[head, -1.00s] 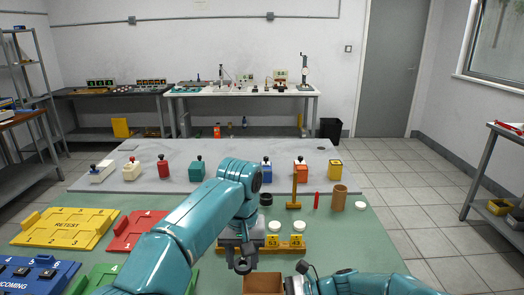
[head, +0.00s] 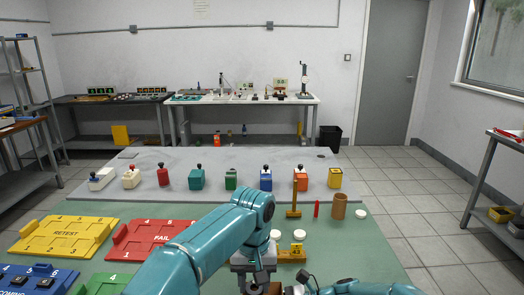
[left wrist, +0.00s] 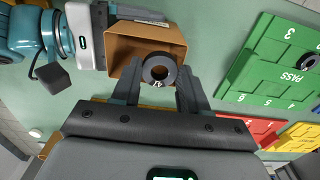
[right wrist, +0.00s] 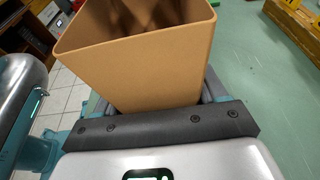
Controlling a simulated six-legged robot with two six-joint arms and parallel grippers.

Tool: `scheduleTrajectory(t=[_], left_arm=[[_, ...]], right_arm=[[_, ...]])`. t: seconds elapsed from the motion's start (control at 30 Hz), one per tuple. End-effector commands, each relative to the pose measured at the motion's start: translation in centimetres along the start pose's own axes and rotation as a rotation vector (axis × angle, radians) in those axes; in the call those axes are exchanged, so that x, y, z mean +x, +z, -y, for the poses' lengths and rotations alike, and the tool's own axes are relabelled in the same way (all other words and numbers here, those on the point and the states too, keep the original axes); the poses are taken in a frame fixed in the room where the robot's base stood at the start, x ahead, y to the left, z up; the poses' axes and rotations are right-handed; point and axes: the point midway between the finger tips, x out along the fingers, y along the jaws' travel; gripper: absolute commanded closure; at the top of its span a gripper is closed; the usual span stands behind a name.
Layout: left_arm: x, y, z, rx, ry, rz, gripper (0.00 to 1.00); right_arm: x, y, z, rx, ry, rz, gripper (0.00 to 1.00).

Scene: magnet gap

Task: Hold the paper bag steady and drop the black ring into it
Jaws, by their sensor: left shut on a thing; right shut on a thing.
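The black ring (left wrist: 149,73) is between the fingertips of my left gripper (left wrist: 158,88), which is shut on it. In the left wrist view the ring overlaps the near rim of the open brown paper bag (left wrist: 122,48); its height above the rim is hard to tell. My right gripper (right wrist: 155,103) is shut on the bag, which stands open and upright between its fingers in the right wrist view (right wrist: 150,75). In the head view my left gripper (head: 254,287) is at the bottom edge, with only a sliver of the bag (head: 275,289) beside it.
A green PASS tray (left wrist: 285,60) holding a dark round part lies right of the bag in the left wrist view. Yellow RETEST (head: 65,240) and red FAIL (head: 150,240) trays lie left. A wooden block with white-topped pieces (head: 290,256) stands beyond my left gripper.

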Motion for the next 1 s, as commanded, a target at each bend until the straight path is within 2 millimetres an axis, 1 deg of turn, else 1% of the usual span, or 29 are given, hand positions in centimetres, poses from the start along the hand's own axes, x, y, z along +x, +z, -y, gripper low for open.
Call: scheduleTrajectory(t=[0.13, 0.17, 0.2, 0.23, 0.47, 0.57, 0.67, 0.87, 1.0], left_arm=[[0.0, 0.0, 0.0, 0.000, 0.000, 0.000, 0.83], [0.0, 0.0, 0.0, 0.000, 0.000, 0.000, 0.46], [0.0, 0.0, 0.0, 0.000, 0.000, 0.000, 0.33], [0.0, 0.0, 0.0, 0.000, 0.000, 0.000, 0.27], [0.0, 0.0, 0.0, 0.000, 0.000, 0.001, 0.27], [-0.3, 0.0, 0.0, 0.000, 0.000, 0.000, 0.27], [-1.6, -0.1, 0.0, 0.000, 0.001, -0.002, 0.27], [-5.1, -0.1, -0.1, 0.000, 0.002, -0.004, 0.27], [-6.4, -0.1, -0.1, -0.001, 0.000, -0.002, 0.27]], right_arm=[[0.0, 0.0, 0.0, 0.000, 0.000, 0.000, 0.46], [0.0, 0.0, 0.0, 0.000, 0.000, 0.000, 0.46], [0.0, 0.0, 0.0, 0.000, 0.000, 0.000, 0.46], [0.0, 0.0, 0.0, 0.000, 0.000, 0.000, 0.46], [0.0, 0.0, 0.0, 0.000, 0.000, 0.000, 0.46], [0.0, 0.0, 0.0, 0.000, 0.000, 0.000, 0.46], [0.0, 0.0, 0.0, 0.000, 0.000, 0.000, 0.46], [0.0, 0.0, 0.0, 0.000, 0.000, 0.000, 0.46], [0.0, 0.0, 0.0, 0.000, 0.000, 0.000, 0.46]])
